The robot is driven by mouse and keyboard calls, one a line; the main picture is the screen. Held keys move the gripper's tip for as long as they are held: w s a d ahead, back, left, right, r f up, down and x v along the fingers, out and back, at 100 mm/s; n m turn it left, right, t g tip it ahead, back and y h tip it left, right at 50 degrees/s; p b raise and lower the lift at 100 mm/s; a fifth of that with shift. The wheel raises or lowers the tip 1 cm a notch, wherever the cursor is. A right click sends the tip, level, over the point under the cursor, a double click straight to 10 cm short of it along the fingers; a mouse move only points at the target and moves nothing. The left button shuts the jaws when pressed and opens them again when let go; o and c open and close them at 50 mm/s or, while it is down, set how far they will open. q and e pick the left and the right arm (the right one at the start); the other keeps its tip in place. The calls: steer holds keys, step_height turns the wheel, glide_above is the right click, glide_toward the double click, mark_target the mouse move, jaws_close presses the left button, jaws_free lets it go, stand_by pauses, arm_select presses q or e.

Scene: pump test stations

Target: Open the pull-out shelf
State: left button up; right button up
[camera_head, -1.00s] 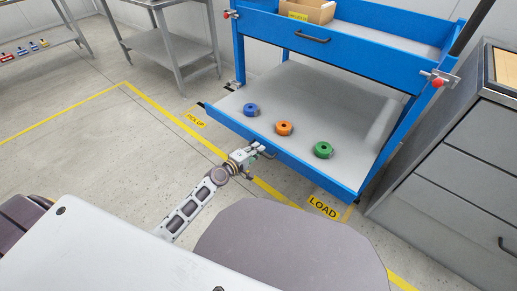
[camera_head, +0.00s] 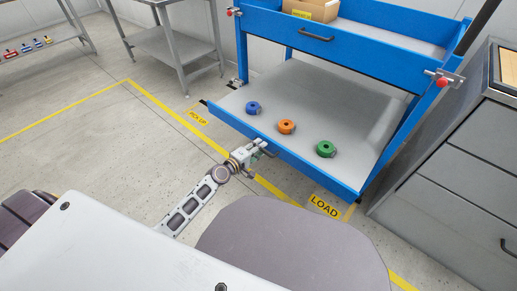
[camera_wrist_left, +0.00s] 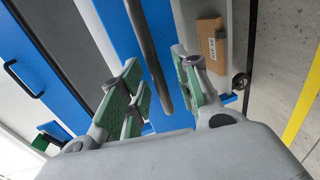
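The pull-out shelf (camera_head: 290,88) is a grey panel with a blue front lip (camera_head: 300,165). It stands out from the lower part of the blue station. A blue, an orange and a green round part lie on it. My left gripper (camera_head: 258,149) is at the handle (camera_head: 268,153) on the lip. In the left wrist view, my left gripper's green-padded fingers (camera_wrist_left: 160,85) are apart, with the dark handle bar (camera_wrist_left: 148,50) passing between them. Gaps show beside the bar. My right gripper is not in view.
Above the shelf is a blue drawer front (camera_head: 350,50) with its own handle and a cardboard box (camera_head: 312,10). A grey drawer cabinet (camera_head: 450,160) stands close on the right. Yellow floor lines and a LOAD label (camera_head: 324,207) lie in front. Open floor extends left.

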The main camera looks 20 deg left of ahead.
arm_select(q)
steer(key=v, duration=1.1)
steer(key=shift+s, duration=0.3)
stand_by(0.3)
steer(key=shift+a, duration=0.15)
steer(key=shift+s, duration=0.1)
stand_by(0.5)
